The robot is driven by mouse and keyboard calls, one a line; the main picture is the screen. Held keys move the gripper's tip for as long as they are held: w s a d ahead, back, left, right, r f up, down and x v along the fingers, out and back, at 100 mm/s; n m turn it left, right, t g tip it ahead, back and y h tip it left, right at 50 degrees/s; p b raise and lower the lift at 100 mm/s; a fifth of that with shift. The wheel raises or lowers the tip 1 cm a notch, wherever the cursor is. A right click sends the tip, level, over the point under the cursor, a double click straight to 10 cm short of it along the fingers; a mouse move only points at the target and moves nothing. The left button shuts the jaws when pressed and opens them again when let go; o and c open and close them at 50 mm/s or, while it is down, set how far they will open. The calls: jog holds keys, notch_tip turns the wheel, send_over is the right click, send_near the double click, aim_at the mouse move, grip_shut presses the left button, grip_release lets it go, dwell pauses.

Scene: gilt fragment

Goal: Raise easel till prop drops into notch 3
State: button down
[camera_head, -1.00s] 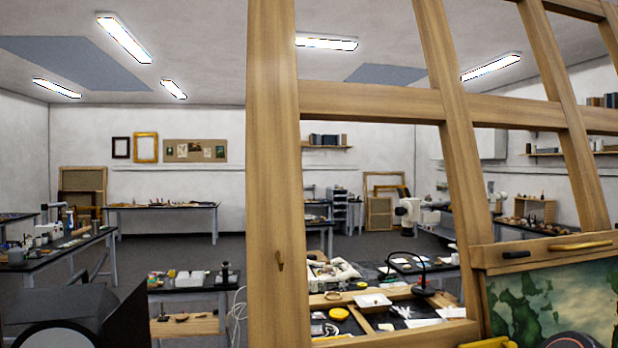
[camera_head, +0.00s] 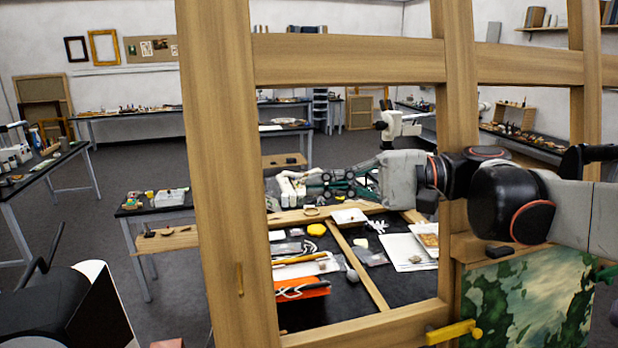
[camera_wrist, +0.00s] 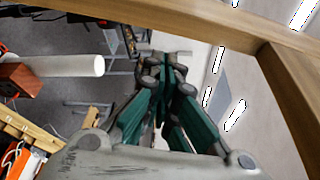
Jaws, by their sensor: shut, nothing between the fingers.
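The wooden easel frame (camera_head: 218,170) fills the front of the head view, with a thick left post, crossbars and a slanted middle post. A green and cream painting (camera_head: 527,305) sits at its lower right. My gripper (camera_head: 312,184) shows inside the frame's left opening, pointing left; its depth relative to the frame is unclear. My arm covers part of the middle post. In the wrist view, my gripper's green fingers (camera_wrist: 163,68) are together and empty, below a wooden beam (camera_wrist: 205,25). A brass pin (camera_head: 239,279) is on the left post. I cannot make out the prop or notches.
Behind the frame, a dark worktable (camera_head: 350,280) holds an orange tool tray (camera_head: 300,288), a yellow round item (camera_head: 316,229) and papers. A yellow handle (camera_head: 453,332) juts at the lower crossbar.

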jog(key=a+p, duration=0.1)
jog(key=a, duration=0.6)
jog(key=shift+s+a+f, duration=0.25)
jog(key=shift+a+f, duration=0.1)
